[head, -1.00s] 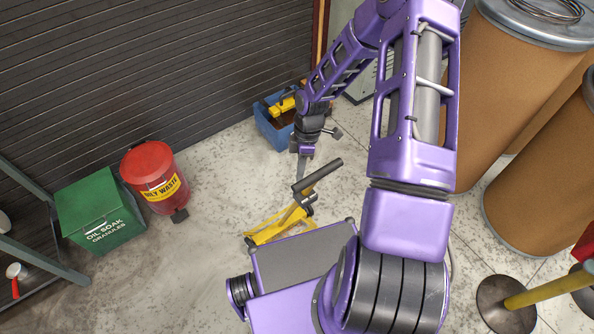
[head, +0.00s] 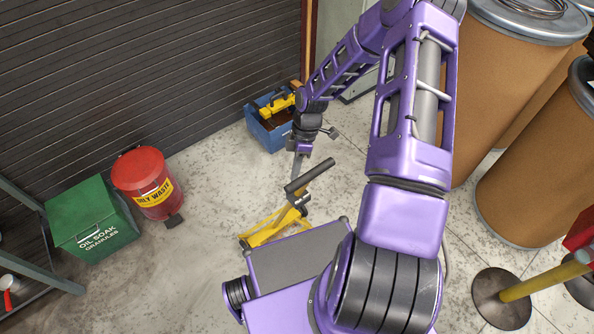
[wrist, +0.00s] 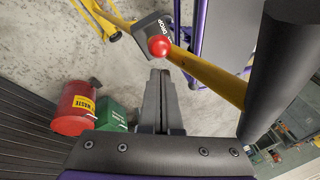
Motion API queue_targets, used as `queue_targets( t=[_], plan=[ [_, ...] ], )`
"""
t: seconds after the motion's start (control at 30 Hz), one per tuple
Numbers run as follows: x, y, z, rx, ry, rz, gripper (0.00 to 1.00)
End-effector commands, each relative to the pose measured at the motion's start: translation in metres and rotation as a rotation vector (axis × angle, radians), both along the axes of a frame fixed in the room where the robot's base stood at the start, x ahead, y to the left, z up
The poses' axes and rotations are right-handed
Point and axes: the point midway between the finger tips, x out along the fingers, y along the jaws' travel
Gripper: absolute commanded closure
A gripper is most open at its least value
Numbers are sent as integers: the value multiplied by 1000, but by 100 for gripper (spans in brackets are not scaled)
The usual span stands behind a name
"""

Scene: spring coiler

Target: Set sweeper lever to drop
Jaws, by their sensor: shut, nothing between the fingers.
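The yellow sweeper (head: 270,232) stands on the floor in front of me, with a dark grey handlebar (head: 310,177) on top. In the wrist view its yellow shaft (wrist: 212,78) runs down to the thick dark grip (wrist: 285,60). A dark plate (wrist: 145,28) marked DROP sits on the shaft. The lever's red ball knob (wrist: 159,46) is beside the word and covers part of the plate. My gripper (wrist: 159,74) is shut and empty, its tips just below the knob in the picture. I cannot tell whether they touch it. In the head view my gripper (head: 297,172) is near the handlebar's left end.
A red oily waste can (head: 146,183) and a green granules box (head: 90,222) stand at left by the shutter. A blue crate (head: 262,133) is behind my gripper. Brown drums (head: 530,180) and a yellow post (head: 545,282) are at right.

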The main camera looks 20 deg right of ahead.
Motion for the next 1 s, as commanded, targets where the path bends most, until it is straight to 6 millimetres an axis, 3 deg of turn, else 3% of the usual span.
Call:
queue_targets(
  t=[0.57, 0.77, 1.0],
  plan=[
    [0, 12, 1, 0, -1, 3, 100],
    [9, 44, 20, 1, -2, 4, 100],
    [23, 22, 70, -2, -3, -5, 100]
  ],
)
